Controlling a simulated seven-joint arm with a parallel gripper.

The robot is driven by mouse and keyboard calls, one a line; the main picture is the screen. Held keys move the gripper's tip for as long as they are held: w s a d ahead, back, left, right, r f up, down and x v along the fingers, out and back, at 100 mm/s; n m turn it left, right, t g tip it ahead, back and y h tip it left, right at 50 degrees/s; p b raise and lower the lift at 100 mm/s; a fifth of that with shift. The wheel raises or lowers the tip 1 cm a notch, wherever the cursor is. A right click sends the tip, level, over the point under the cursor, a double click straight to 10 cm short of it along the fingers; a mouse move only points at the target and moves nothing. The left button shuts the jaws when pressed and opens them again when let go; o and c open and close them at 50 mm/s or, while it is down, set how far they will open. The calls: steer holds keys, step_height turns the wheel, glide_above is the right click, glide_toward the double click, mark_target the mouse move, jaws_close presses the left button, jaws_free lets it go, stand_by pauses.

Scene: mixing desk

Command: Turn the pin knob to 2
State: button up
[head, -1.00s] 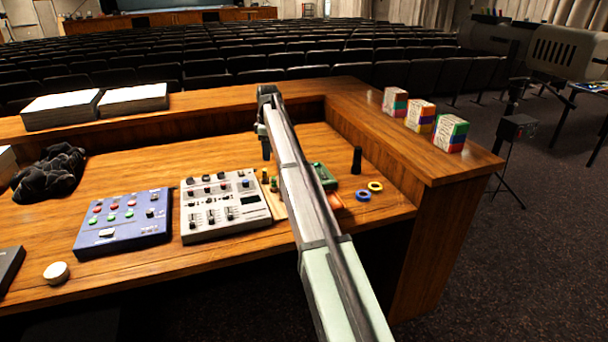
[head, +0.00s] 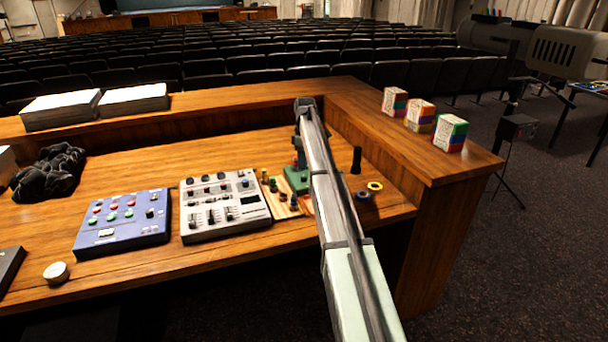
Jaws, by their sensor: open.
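A small green device (head: 297,180) sits on the desk right of the grey mixer, partly hidden by my arm. A wooden board with several small dark and yellow knobs or pegs (head: 284,203) lies just left of it. I cannot tell which of these parts is the pin knob, and no number can be read. My gripper (head: 300,160) points down over the back of the green device, small and partly covered by my arm. Its jaws are open, and I cannot tell whether they touch anything.
Left of the board are the grey mixer (head: 222,206) and a blue button panel (head: 122,224). To the right stand a dark upright cylinder (head: 356,160), a yellow ring (head: 375,187) and another ring (head: 363,195). Raised wooden ledges (head: 220,118) bound the desk's back and right.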

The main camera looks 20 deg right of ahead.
mark_target(304, 176)
steer(key=shift+s+a+f, duration=0.1)
steer(key=shift+s+f, duration=0.05)
steer(key=shift+f, duration=2.8)
jaws_close()
